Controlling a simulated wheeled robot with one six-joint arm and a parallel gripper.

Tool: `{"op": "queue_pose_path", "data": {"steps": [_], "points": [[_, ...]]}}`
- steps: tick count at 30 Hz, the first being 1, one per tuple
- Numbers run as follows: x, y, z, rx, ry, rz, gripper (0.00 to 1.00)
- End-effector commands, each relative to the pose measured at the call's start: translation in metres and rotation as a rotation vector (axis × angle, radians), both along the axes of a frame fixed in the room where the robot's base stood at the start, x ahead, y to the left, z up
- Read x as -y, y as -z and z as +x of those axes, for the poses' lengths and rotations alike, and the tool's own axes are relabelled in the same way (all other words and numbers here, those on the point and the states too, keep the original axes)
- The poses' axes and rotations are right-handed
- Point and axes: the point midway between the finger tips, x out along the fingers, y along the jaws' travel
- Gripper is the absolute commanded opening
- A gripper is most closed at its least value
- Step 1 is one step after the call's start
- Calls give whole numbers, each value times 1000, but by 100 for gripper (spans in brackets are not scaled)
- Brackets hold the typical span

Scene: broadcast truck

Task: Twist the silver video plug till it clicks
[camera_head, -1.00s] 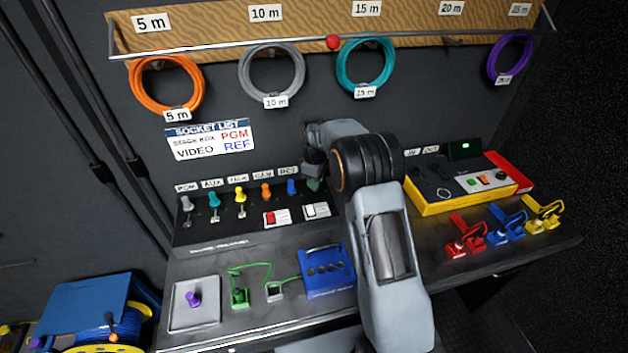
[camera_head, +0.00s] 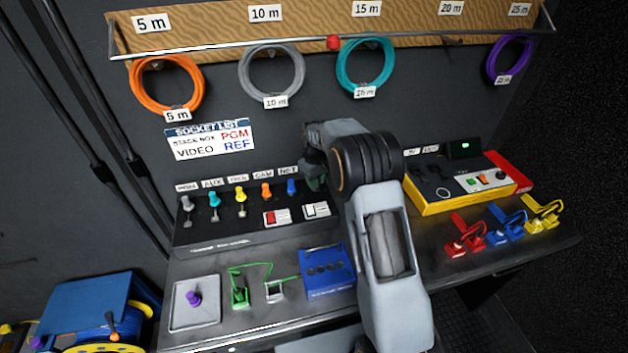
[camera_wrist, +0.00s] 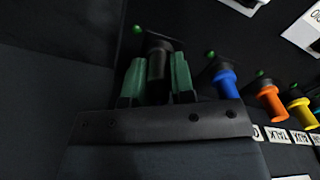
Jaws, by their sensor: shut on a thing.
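In the wrist view, my gripper (camera_wrist: 157,78) has its two green fingers closed on the sides of a dark cylindrical plug (camera_wrist: 157,62). The plug sits at the panel, at the end of the row beside the blue plug (camera_wrist: 226,82). It looks nearly black in shadow, so I cannot confirm a silver colour or how far it is turned. In the head view, my gripper (camera_head: 315,182) is at the right end of the socket panel (camera_head: 240,240), and my arm hides the held plug. A grey plug (camera_head: 187,203) stands at the left end of the row.
Teal (camera_head: 214,198), yellow (camera_head: 240,194) and orange (camera_head: 266,190) plugs stand along the row. Switches (camera_head: 277,217) lie below. A blue box (camera_head: 327,271) and a yellow-edged console (camera_head: 468,182) flank my arm. Coiled cables (camera_head: 271,75) hang above.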

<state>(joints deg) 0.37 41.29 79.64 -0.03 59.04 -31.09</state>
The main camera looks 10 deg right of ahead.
Motion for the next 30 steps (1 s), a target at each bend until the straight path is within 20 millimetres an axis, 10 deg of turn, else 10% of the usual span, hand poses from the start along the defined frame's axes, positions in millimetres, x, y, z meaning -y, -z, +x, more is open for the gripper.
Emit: {"op": "queue_pose_path", "data": {"steps": [6,7,15,30], "points": [[0,1,0,-2,69,0,6],[0,1,0,-2,63,0,26],[0,0,0,-1,60,0,52],[0,-28,0,4,59,0,53]]}}
